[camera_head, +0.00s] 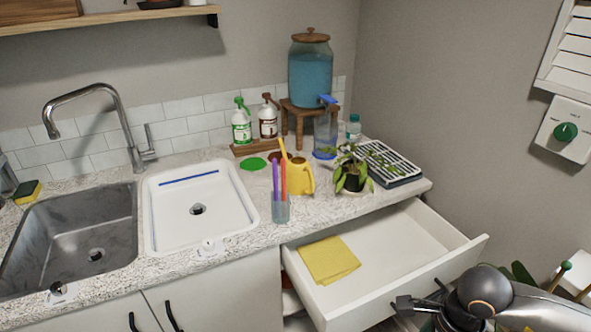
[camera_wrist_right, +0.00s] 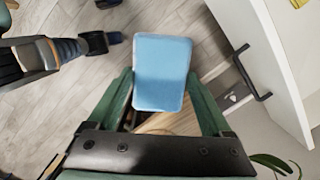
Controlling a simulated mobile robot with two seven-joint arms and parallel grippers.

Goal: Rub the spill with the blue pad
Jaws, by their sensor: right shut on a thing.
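The blue pad (camera_wrist_right: 162,62) sits between the fingers of my right gripper (camera_wrist_right: 160,80) in the right wrist view. The gripper is shut on it, over the floor. In the head view my right arm (camera_head: 482,290) is at the bottom right, beside the open drawer's front; the pad cannot be made out there. A flat green patch (camera_head: 252,163) lies on the counter right of the white basin. I cannot tell which patch is the spill.
An open drawer (camera_head: 400,255) holding a yellow cloth (camera_head: 328,260) juts out below the counter. A cup of pens (camera_head: 280,208), a potted plant (camera_head: 351,172), a spray bottle (camera_head: 325,135) and a dark tray (camera_head: 388,163) crowd the counter. The sink (camera_head: 75,235) is at left.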

